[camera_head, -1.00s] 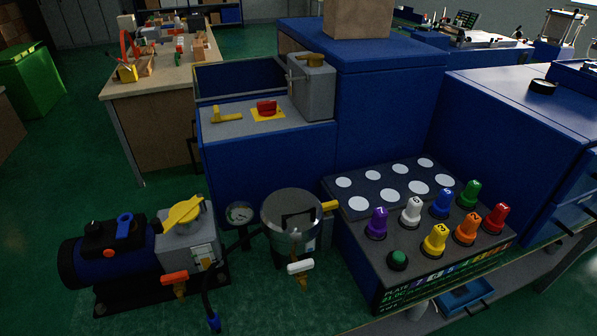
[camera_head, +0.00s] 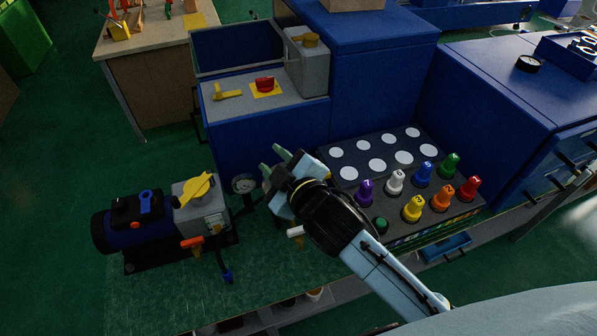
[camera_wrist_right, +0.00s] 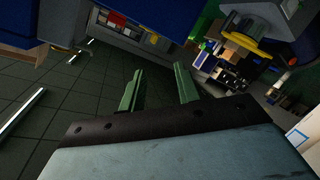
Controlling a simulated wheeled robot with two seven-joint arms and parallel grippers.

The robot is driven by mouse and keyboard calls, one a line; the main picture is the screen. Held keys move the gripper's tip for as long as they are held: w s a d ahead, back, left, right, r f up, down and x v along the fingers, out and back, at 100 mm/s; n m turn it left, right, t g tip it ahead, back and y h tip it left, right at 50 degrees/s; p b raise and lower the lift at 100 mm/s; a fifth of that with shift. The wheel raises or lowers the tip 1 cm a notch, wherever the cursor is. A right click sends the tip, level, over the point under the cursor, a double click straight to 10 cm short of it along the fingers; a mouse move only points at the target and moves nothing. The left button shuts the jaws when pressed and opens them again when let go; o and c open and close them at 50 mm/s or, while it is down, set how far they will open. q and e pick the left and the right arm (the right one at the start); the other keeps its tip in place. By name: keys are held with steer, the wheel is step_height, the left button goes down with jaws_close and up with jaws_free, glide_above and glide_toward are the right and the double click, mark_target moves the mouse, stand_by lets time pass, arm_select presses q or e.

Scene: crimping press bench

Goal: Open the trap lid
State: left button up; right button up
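The trap, a round metal pot with a lid seen beside the gauge in the earlier head view, is now hidden behind my right gripper and forearm. Only the white-handled valve (camera_head: 295,231) below it shows. My right gripper (camera_head: 274,161) is open, with two green fingers apart and nothing between them. It is over the trap's place, to the right of the pressure gauge (camera_head: 243,184); I cannot tell whether it touches the lid. In the right wrist view, the open fingers (camera_wrist_right: 156,88) show with dark tiled floor behind. My left gripper is not in view.
A blue pump with a yellow lever (camera_head: 196,189) stands on the left of the bench. A control box with coloured knobs (camera_head: 413,208) is close on the right. A blue cabinet (camera_head: 262,130) stands behind. The green bench front (camera_head: 170,300) is mostly clear.

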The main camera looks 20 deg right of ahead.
steer(key=w+a+r+n+t+y, duration=0.2)
steer(key=a+r+n+y, duration=0.5)
steer(key=a+r+n, duration=0.25)
steer(key=s+a+r+n+g+y, duration=0.3)
steer(key=a+n+g+y, duration=0.25)
steer(key=n, duration=0.35)
steer(key=s+a+r+n+g+y, duration=0.25)
steer(key=a+n+g+y, duration=0.2)
steer(key=n+g, duration=0.4)
step_height(320, 180, down, 6)
steer(key=s+a+n+g+h, duration=0.1)
steer(key=s+n+g+h, duration=0.35)
steer(key=n, duration=0.65)
steer(key=w+d+f+n+g+h+p, duration=0.1)
steer(key=w+d+f+n+g+h, duration=0.1)
steer(key=w+d+f+n+h, duration=0.4)
steer(key=w+d+r+t+h, duration=0.1)
steer(key=w+d+h, duration=0.3)
steer(key=d, duration=0.6)
steer(key=w+d+r+h, duration=0.1)
steer(key=w+d+h, duration=0.1)
steer(key=d+h, duration=0.65)
steer(key=s+f+p, duration=0.1)
steer(key=f, duration=0.3)
steer(key=s+f+y+p, duration=0.1)
steer(key=f, duration=0.3)
steer(key=s+d+f+y, duration=0.1)
steer(key=f, duration=0.3)
steer(key=shift+f+p, duration=0.25)
steer(key=shift+p, duration=0.15)
